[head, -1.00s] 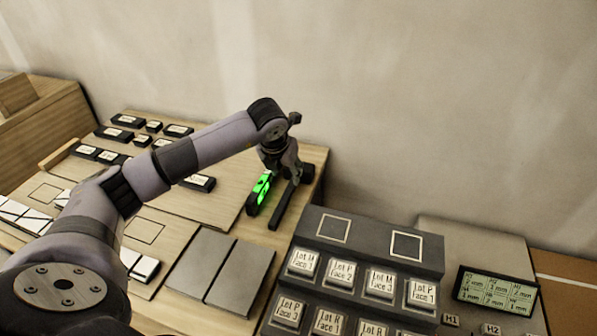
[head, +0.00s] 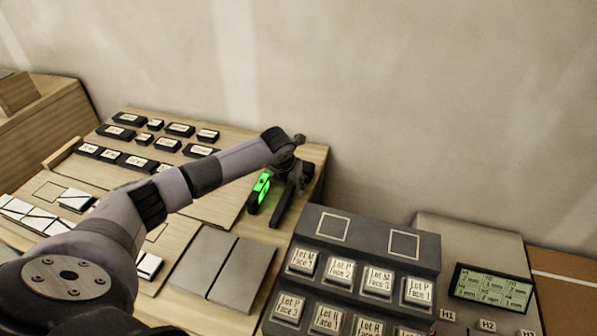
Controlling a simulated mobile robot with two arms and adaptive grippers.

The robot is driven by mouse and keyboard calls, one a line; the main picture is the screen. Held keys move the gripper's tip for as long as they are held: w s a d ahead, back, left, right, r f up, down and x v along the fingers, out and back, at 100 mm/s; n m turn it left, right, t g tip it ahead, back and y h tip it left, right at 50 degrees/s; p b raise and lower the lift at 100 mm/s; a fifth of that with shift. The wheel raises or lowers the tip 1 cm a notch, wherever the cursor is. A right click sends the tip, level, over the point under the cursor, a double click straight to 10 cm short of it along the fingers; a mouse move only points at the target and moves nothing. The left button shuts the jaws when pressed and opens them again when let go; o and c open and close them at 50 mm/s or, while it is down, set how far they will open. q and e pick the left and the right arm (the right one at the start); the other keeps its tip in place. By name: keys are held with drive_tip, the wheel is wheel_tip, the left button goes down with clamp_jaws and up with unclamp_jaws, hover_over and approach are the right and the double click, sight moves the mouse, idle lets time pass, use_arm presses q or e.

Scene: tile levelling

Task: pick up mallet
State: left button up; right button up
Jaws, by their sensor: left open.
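My right gripper is not in view.
A dark stepped rack (head: 425,253) with labelled tiles stands at the front right, beside a small display (head: 492,288). Grey plates (head: 240,270) lie in front of the bar. Several black labelled blocks (head: 122,133) sit at the table's back left. A wall rises behind.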

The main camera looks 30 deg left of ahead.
use_arm(q)
drive_tip(key=shift+f+b, duration=0.2)
drive_tip(key=shift+b, duration=0.1)
idle(0.4)
clamp_jaws()
idle(0.6)
drive_tip(key=shift+r, duration=0.1)
